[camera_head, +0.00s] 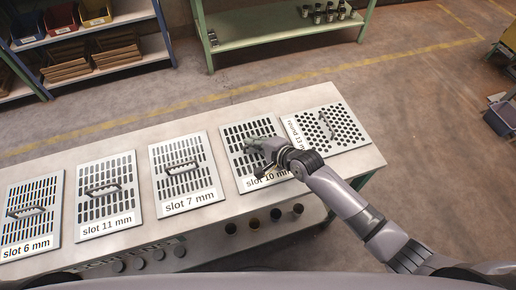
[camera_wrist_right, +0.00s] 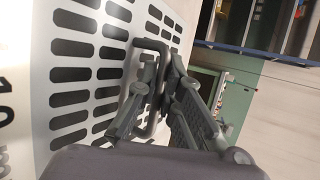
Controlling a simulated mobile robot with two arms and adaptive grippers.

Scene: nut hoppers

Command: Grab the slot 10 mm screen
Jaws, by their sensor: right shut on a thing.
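The slot 10 mm screen (camera_head: 238,134) is a pale metal plate with rows of slots, lying flat on the table. Its label shows at its near edge, partly covered by my right arm. My right gripper (camera_head: 257,146) is over this screen. In the right wrist view the screen (camera_wrist_right: 45,75) fills the left side, and my right gripper (camera_wrist_right: 150,92) is shut around its dark bar handle (camera_wrist_right: 152,44). The screen appears to rest on the table. My left gripper is not in view.
On the same table (camera_head: 140,148) lie the slot 7 mm (camera_head: 203,196), slot 11 mm (camera_head: 120,221) and slot 6 mm (camera_head: 40,244) screens to the left. A round-hole screen (camera_head: 350,142) lies close on the right. A green shelf (camera_head: 260,40) stands behind, across open floor.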

